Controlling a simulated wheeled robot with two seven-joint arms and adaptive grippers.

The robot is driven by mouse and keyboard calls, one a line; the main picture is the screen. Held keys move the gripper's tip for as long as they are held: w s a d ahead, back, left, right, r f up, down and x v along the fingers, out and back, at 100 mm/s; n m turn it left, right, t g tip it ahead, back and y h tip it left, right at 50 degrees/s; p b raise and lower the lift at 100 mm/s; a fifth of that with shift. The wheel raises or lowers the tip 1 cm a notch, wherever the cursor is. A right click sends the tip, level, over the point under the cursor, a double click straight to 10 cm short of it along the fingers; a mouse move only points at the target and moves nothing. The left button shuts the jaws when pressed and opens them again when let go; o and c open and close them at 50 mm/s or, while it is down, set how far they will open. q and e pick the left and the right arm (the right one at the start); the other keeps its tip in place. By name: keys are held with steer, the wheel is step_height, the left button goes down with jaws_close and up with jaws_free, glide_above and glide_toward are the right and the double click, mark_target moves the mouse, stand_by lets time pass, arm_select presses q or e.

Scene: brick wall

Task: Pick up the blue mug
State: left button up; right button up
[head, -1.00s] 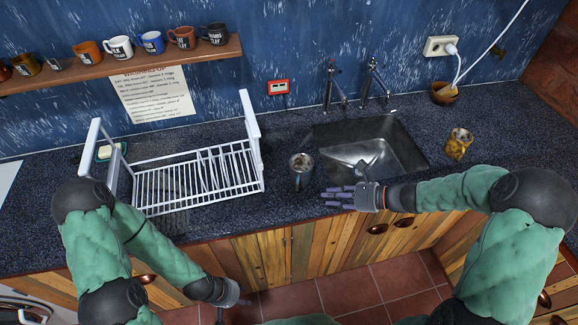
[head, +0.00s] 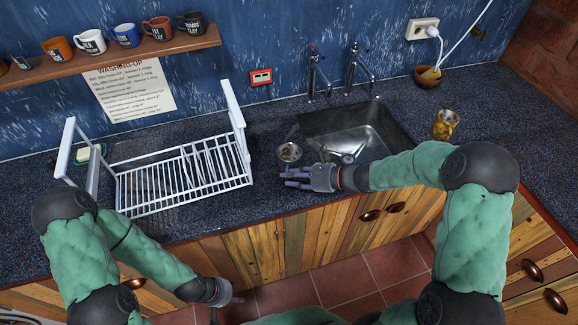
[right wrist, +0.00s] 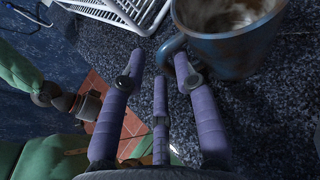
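The blue mug (head: 289,153) with a brown-stained rim and inside stands on the dark counter, left of the sink. In the right wrist view the mug (right wrist: 232,42) fills the top right, and its handle (right wrist: 168,50) points toward my fingers. My right gripper (head: 297,178) is at the mug's near side. Its three purple fingers (right wrist: 158,80) are spread and hold nothing; one fingertip is close to the handle, and I cannot tell if it touches. My left gripper (head: 228,299) hangs low in front of the cabinets, its fingers too small to judge.
A white dish rack (head: 185,180) stands left of the mug, and the sink (head: 385,150) is to the right. A yellow-brown mug (head: 445,124) stands right of the sink. The wall shelf (head: 110,61) holds several mugs, including another blue one (head: 126,35).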

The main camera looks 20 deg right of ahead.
steer(key=shift+w+a+f, duration=0.15)
steer(key=shift+w+a, duration=0.1)
steer(key=shift+a, duration=0.1)
jaws_close()
steer(key=shift+r, duration=0.25)
